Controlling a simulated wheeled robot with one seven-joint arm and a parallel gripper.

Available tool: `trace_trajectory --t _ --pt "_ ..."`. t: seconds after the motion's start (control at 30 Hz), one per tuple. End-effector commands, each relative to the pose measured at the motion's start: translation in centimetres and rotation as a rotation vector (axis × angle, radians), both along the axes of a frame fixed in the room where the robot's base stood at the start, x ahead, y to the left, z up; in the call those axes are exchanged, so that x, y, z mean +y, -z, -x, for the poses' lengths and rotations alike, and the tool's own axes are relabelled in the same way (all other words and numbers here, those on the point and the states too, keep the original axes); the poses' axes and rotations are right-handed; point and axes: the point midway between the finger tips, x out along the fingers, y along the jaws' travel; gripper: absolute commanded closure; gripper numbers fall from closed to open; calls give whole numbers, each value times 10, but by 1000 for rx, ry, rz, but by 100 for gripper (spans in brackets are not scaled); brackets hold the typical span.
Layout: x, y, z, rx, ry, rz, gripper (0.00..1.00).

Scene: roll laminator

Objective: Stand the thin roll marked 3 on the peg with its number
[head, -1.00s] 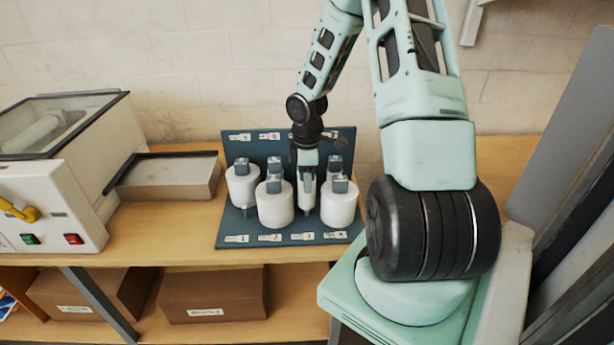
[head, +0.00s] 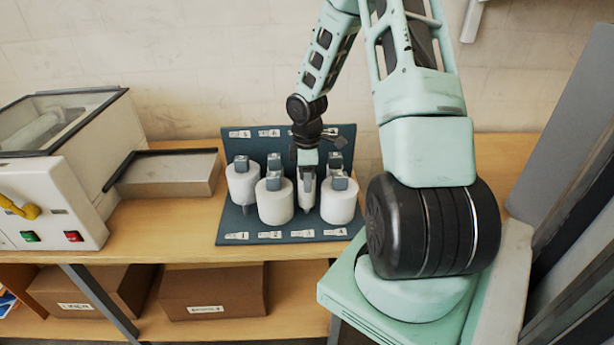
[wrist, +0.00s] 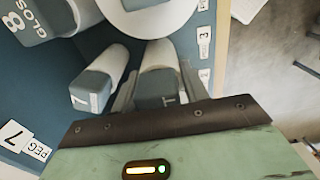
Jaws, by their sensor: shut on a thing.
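My gripper (head: 307,178) points down among the rolls on the dark blue peg board (head: 228,222). In the wrist view its two fingers (wrist: 158,92) are shut on a thin white roll (wrist: 160,54) with a grey cap. The mark on that cap is only partly seen, and I cannot read it as a 3.
Thick white rolls stand close by at front centre (head: 275,206), right (head: 338,208) and left (head: 241,187). A PEG 7 label (wrist: 24,140) shows in the wrist view. The laminator (head: 60,190) and a grey-topped tray (head: 170,175) are to the left on the wooden bench (head: 150,240).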

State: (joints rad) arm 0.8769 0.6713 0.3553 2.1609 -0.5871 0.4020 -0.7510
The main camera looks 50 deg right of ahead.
Motion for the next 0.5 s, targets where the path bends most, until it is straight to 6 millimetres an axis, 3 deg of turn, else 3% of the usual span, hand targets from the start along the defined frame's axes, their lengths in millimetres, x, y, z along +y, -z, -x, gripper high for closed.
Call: trace_trajectory --t 0.5 --pt "0 10 0 1 -1 -1 79"
